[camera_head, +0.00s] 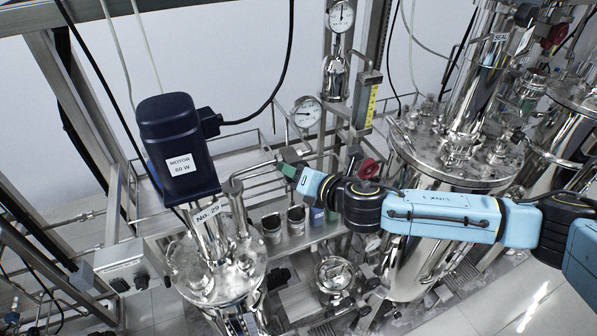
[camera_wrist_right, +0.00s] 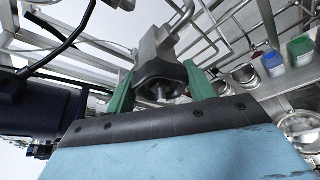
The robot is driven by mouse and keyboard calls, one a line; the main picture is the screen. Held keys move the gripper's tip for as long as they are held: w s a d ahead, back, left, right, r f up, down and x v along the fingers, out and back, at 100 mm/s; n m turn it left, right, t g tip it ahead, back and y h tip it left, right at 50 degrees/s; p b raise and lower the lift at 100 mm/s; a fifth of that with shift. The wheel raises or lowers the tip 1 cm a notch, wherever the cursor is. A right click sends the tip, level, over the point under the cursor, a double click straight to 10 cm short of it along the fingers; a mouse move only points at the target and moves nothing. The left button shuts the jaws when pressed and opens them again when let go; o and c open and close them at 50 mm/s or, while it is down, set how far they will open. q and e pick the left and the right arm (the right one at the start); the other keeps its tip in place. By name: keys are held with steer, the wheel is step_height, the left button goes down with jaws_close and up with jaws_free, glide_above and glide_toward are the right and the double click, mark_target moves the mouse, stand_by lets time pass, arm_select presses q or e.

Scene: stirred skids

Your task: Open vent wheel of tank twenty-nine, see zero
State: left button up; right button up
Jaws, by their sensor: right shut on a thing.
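Tank twenty-nine (camera_head: 216,275) is a shiny steel vessel at the lower left of the head view, with a "No. 29" label (camera_head: 208,213) on its neck. My right gripper (camera_head: 287,170) reaches in from the right, to the right of the tank's neck. In the right wrist view its green fingers (camera_wrist_right: 160,88) stand on either side of a dark wheel (camera_wrist_right: 160,72) on a grey valve body, shut on it. In the head view the fingers and valve body mostly hide the wheel. A round dial gauge (camera_head: 307,112) stands behind; its reading is too small to tell. My left gripper is not in view.
A blue motor (camera_head: 178,145) stands over the tank. A second gauge (camera_head: 341,16) is higher up. A red wheel (camera_head: 369,168) sits just behind my right arm. Steel cups (camera_head: 296,219) stand below the gripper. A larger steel tank (camera_head: 420,245) lies under the arm.

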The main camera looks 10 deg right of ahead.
steer(key=shift+n+h, duration=1)
steer(key=shift+n, duration=0.6)
steer(key=o, duration=1)
steer(key=shift+c, duration=0.2)
steer(key=b+v, duration=0.1)
steer(key=v, duration=1.2)
steer(key=shift+s+b, duration=0.25)
steer(key=shift+b, duration=0.05)
